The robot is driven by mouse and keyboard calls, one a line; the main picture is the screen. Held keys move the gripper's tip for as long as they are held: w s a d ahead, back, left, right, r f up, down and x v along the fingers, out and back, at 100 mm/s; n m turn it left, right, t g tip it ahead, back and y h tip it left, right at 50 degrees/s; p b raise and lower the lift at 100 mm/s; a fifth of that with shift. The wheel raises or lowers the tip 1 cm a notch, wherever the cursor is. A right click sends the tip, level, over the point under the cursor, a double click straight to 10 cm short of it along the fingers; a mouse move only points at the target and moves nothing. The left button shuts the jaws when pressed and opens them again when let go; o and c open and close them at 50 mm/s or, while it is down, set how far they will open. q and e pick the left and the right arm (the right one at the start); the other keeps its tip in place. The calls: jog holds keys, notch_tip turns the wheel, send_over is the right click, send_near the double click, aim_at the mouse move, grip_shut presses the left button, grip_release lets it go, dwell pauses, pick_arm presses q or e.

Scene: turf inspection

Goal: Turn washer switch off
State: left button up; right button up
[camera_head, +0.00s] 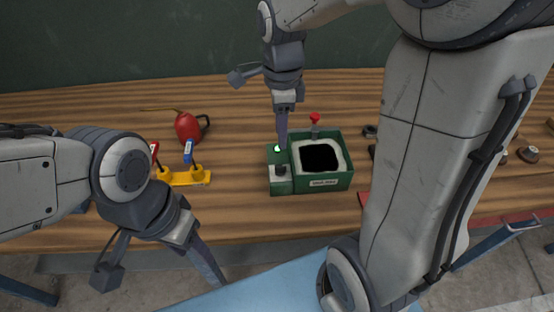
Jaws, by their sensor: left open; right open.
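The washer (340,178) is a green box with a white-rimmed dark opening, standing on the wooden bench. A narrow green control box (282,187) is on its left side. A black switch (281,170) sits on the front part of that box, and a lit green light (277,149) shows behind it. My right gripper (281,143) points down at the back of the control box, close to the light; whether it touches is unclear. Its fingers overlap, but it is open. My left gripper (214,275) is open and empty, low in front of the bench edge.
A red knob (315,118) stands at the washer's back. A red oil can (188,127) and a yellow holder (188,178) with red- and blue-handled tools are to the left. Small dark parts lie at the right. The bench front between the holder and washer is clear.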

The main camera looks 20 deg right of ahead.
aim_at(281, 166)
notch_tip(281, 166, down, 10)
jog(key=shift+f+b, duration=0.15)
jog(key=shift+b, duration=0.15)
grip_shut()
